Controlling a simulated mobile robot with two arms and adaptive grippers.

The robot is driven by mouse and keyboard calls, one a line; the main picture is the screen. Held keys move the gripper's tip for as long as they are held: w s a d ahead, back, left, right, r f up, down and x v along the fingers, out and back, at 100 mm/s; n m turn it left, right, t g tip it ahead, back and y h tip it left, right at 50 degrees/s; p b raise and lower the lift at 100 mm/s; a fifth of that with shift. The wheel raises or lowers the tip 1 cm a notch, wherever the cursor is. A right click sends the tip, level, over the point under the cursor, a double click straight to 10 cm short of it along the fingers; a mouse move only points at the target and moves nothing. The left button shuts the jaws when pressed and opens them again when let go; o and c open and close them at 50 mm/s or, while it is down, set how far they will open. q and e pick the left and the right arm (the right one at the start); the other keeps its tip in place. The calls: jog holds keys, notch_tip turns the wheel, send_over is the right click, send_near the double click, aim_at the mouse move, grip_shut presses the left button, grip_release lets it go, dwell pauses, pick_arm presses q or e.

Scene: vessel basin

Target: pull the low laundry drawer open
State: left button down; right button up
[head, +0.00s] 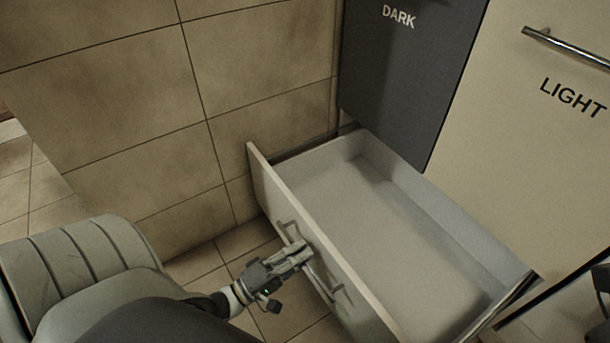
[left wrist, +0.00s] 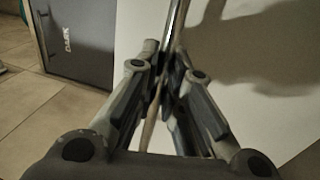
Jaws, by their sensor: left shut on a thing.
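The low laundry drawer (head: 375,240) stands well out from the cabinet, and its inside shows empty. Its pale front panel (head: 268,190) faces the lower left in the head view. My left gripper (head: 300,250) is shut on the bar handle (head: 322,283) of this front. In the left wrist view the fingers (left wrist: 165,85) close around the metal bar (left wrist: 176,25), with the pale drawer front (left wrist: 245,60) behind it. My right gripper is not in view.
A dark door marked DARK (head: 405,70) and a cream door marked LIGHT (head: 545,130) stand above and behind the drawer. A tiled wall (head: 150,110) is at the left. Some tiled floor (head: 225,265) shows between my arm and the wall.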

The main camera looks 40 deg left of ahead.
pick_arm(q)
jog(key=c, duration=1.5)
grip_release()
jog(key=v, duration=1.2)
